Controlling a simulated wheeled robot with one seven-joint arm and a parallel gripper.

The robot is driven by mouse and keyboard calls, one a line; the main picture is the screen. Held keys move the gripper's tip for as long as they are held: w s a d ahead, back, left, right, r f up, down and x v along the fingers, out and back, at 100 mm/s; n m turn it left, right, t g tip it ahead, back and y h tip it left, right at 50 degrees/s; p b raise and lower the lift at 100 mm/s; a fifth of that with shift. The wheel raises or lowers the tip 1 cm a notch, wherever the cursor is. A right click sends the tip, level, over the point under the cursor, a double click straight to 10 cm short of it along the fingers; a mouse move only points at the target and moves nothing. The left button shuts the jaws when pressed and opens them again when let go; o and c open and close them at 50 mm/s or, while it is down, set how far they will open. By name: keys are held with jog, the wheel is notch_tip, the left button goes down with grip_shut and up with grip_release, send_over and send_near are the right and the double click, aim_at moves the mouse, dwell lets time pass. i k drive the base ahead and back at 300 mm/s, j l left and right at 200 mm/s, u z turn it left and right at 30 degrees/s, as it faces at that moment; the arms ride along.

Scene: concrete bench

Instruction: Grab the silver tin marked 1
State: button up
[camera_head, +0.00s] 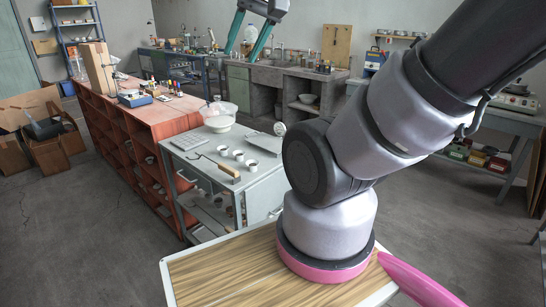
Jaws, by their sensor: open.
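No silver tin with a readable 1 can be made out. My arm hides part of the right side of the room.
A grey cart (190,158) in the middle holds several small cups (238,155), a wooden-handled tool (224,170) and a white bowl (219,122). A long red shelf unit (125,125) stands left of it. Cardboard boxes (48,151) lie far left. Open floor (80,240) shows at lower left.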

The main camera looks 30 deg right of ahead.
aim_at(223, 151)
jog(key=i+j+z, duration=0.1)
jog(key=j+z, duration=0.15)
jog(key=z, duration=0.15)
jog(key=i+j+z, duration=0.1)
jog(key=j+z, duration=0.45)
jog(key=z, duration=0.2)
jog(key=j+z, duration=0.2)
jog(key=j, duration=1.15)
jog(key=i, duration=0.05)
